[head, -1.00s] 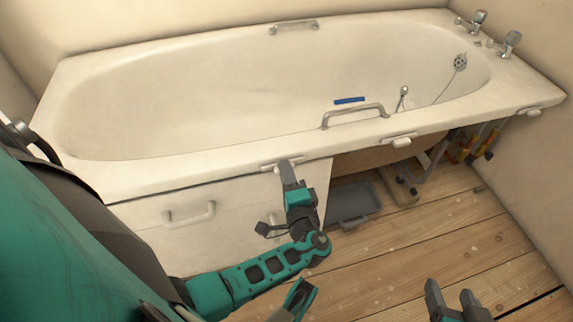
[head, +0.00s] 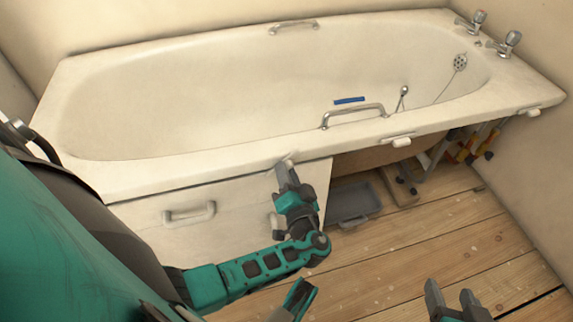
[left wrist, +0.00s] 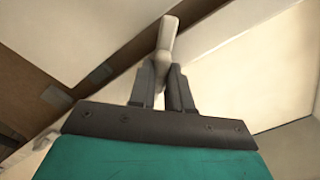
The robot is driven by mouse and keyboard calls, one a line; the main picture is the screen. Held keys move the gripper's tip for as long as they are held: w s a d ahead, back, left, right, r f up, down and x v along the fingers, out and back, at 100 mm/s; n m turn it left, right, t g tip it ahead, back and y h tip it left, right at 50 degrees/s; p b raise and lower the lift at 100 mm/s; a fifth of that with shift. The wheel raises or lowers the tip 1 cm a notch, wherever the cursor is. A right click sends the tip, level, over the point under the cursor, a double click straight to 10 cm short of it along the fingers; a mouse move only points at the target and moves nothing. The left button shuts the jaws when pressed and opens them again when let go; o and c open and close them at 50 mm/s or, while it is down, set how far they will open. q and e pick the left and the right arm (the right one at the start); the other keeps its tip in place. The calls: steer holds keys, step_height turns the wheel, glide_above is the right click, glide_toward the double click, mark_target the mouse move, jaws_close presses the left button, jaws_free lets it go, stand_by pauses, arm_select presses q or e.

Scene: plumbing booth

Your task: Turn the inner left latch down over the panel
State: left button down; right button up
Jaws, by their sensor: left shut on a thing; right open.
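The inner left latch is a small pale lever under the bath's front rim, above the right part of the white panel (head: 240,213). In the left wrist view the latch (left wrist: 167,40) stands up between my fingertips. In the head view my fingers mostly hide it. My left gripper (head: 285,172) is shut on the latch, and it also shows in the left wrist view (left wrist: 164,84). The panel stands upright under the left part of the rim. My right gripper (head: 453,293) is open and empty, low at the right over the floor.
Two more latches, a middle one (head: 402,142) and a right one (head: 534,112), sit along the rim. The space under the bath right of the panel is open, with a grey tray (head: 350,203) there. A panel handle (head: 189,213) sticks out at left. The floor (head: 420,230) in front is mostly clear.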

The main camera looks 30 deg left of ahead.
arm_select(q)
steer(key=n, duration=0.7)
steer(key=shift+a+n, duration=0.1)
steer(key=shift+n, duration=0.2)
stand_by(0.5)
steer(key=c, duration=1.1)
jaws_free()
